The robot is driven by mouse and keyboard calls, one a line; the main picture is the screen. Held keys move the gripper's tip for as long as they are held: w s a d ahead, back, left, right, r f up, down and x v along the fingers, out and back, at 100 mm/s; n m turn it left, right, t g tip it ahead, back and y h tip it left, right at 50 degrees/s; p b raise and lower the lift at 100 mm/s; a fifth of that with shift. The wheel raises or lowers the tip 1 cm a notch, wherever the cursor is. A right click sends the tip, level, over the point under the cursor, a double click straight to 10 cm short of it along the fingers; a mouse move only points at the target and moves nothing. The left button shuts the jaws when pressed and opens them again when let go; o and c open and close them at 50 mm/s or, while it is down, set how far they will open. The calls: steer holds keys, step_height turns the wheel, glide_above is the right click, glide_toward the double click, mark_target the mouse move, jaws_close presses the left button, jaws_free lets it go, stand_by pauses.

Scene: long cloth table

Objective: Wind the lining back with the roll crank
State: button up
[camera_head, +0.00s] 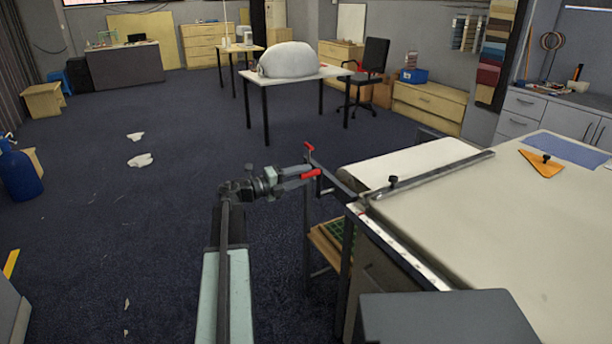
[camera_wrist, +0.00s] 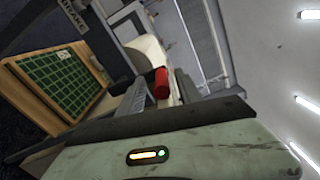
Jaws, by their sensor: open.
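The roll crank shows a red handle (camera_head: 311,173) at the near left corner of the cloth table (camera_head: 520,230). In the wrist view the red handle (camera_wrist: 161,83) appears as a short cylinder between the fingers' far ends. My gripper (camera_head: 302,177) is open at the handle; I cannot tell whether a finger touches it. A second, smaller red part (camera_head: 308,147) stands just above. Pale lining (camera_head: 420,161) lies flat beyond the metal bar at the table's left end. A pale rounded form, possibly the roll (camera_wrist: 150,52), shows behind the handle in the wrist view.
A metal bar (camera_head: 435,174) with a black knob crosses the table. An orange triangular tool (camera_head: 541,165) and blue cloth (camera_head: 566,149) lie at the right. A shelf with a green gridded mat (camera_wrist: 58,82) is under the table end. The floor to the left is mostly open.

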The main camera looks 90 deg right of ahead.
steer(key=v, duration=0.6)
